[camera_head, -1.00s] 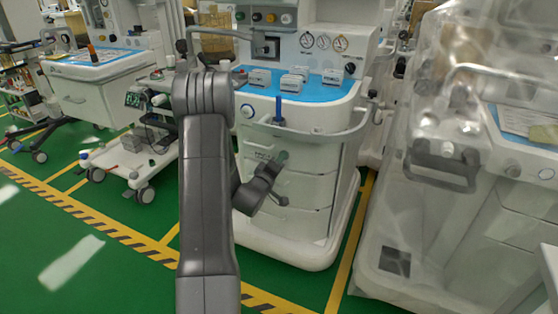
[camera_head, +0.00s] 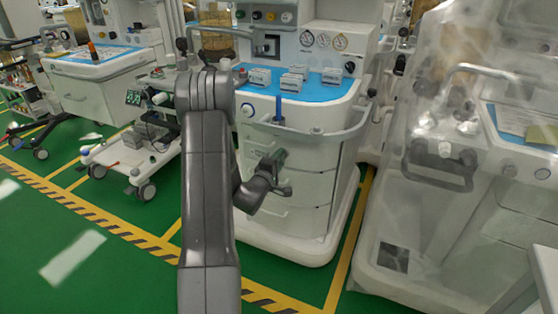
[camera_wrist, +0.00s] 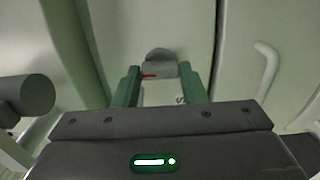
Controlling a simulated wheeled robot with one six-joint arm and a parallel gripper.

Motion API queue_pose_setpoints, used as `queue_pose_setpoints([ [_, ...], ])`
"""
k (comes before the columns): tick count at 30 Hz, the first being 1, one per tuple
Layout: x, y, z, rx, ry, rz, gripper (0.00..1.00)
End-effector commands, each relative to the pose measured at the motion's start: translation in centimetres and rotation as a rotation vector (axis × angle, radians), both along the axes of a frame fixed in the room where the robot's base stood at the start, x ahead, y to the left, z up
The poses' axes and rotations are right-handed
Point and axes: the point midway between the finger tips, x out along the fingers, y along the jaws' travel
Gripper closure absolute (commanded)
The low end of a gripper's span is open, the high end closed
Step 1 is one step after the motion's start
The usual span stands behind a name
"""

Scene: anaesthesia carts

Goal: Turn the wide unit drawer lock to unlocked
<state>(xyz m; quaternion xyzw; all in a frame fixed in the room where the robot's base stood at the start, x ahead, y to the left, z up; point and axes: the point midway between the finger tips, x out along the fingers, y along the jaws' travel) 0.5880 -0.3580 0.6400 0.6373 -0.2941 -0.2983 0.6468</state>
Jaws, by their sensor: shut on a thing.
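The wide unit (camera_head: 300,225) is the white cart with a blue top in the middle of the head view, with drawers on its front. My gripper (camera_head: 283,174) is at the drawer front, and hides the lock in this view. In the wrist view, the drawer lock (camera_wrist: 161,62) is a small grey knob with a red mark at its left side. My gripper (camera_wrist: 160,82) has one green finger on each side of the knob and is shut on it. Whether the knob points to locked or unlocked cannot be read.
A pale drawer handle (camera_wrist: 267,66) is right of the lock in the wrist view. A rail (camera_head: 325,136) runs around the unit's top. A plastic-covered cart (camera_head: 450,215) stands on the right, another cart (camera_head: 95,92) at the left. Green floor is free at the front left.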

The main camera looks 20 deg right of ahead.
Motion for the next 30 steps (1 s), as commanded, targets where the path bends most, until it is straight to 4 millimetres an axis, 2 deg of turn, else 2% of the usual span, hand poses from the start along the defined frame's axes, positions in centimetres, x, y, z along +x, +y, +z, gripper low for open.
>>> queue_pose_setpoints([
  [8, 0.0, 0.0, -0.1, -0.001, 0.003, 0.001, 0.85],
  [9, 0.0, 0.0, -0.1, -0.001, 0.003, 0.001, 0.60],
  [12, 0.0, 0.0, -0.1, -0.001, 0.002, 0.001, 0.40],
  [23, -0.2, 0.3, 0.0, 0.000, 0.001, 0.001, 0.40],
  [26, -0.9, 1.3, 0.0, 0.002, 0.003, 0.003, 0.40],
  [30, -2.8, 3.5, 0.0, 0.001, 0.005, 0.005, 0.40],
])
